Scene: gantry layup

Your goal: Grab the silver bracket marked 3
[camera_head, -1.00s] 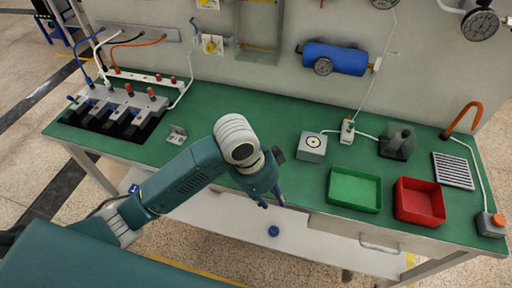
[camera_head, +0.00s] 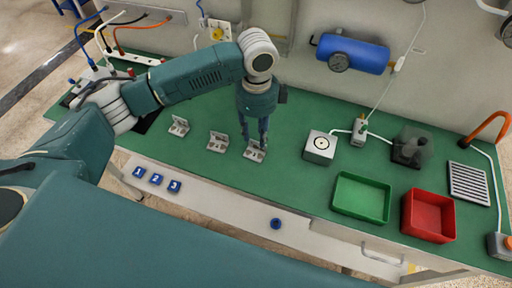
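Three small silver brackets stand in a row on the green bench top: a left one (camera_head: 179,126), a middle one (camera_head: 217,141) and a right one (camera_head: 254,154). Blue tiles marked 1 (camera_head: 138,172), 2 (camera_head: 156,179) and 3 (camera_head: 174,186) sit in a row along the front, in the same left-to-right order. No number is readable on the brackets themselves. My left gripper (camera_head: 254,142) points down at the right bracket, its fingers apart and tips close over it, partly hiding it. Contact cannot be told. My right gripper is not in view.
A grey block with a round top (camera_head: 320,148), a green tray (camera_head: 361,198) and a red tray (camera_head: 429,216) stand to the right. A blue cylinder (camera_head: 352,53) hangs on the back panel. A round blue object (camera_head: 276,224) lies on the lower shelf.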

